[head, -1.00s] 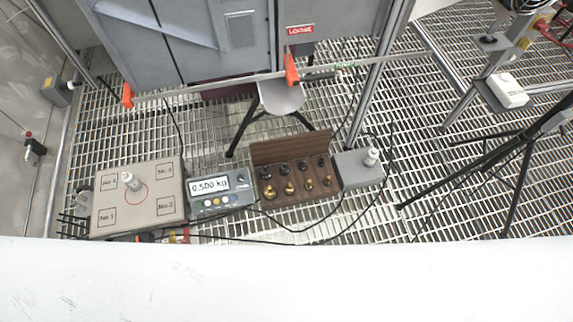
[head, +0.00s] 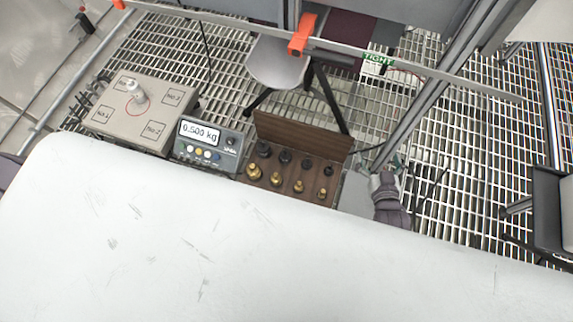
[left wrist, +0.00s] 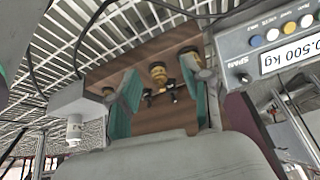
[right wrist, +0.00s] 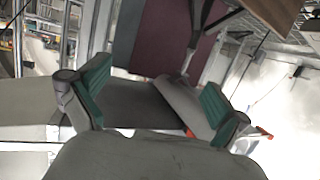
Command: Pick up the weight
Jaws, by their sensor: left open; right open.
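Several weights, brass (head: 276,180) and black (head: 284,157), stand in rows in the open brown wooden box (head: 340,148). A pale weight (head: 135,91) stands on the scale pan (head: 112,119), whose display (head: 199,131) reads 0.500 kg. My right gripper (head: 384,182) is by the grey block right of the box; in the right wrist view its open jaws (right wrist: 155,98) hold nothing. In the left wrist view my left gripper's open jaws (left wrist: 163,93) frame brass weights (left wrist: 158,74), apart from them as far as I can tell. A pale knobbed piece (left wrist: 75,129) stands on the grey block.
The grey block (head: 355,194) adjoins the box's right side. A horizontal rail (head: 440,75) with orange clips (head: 302,35) crosses behind the box. A grey seat (head: 276,65) on black legs stands behind it. My white body fills the foreground. Open grating lies to the right.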

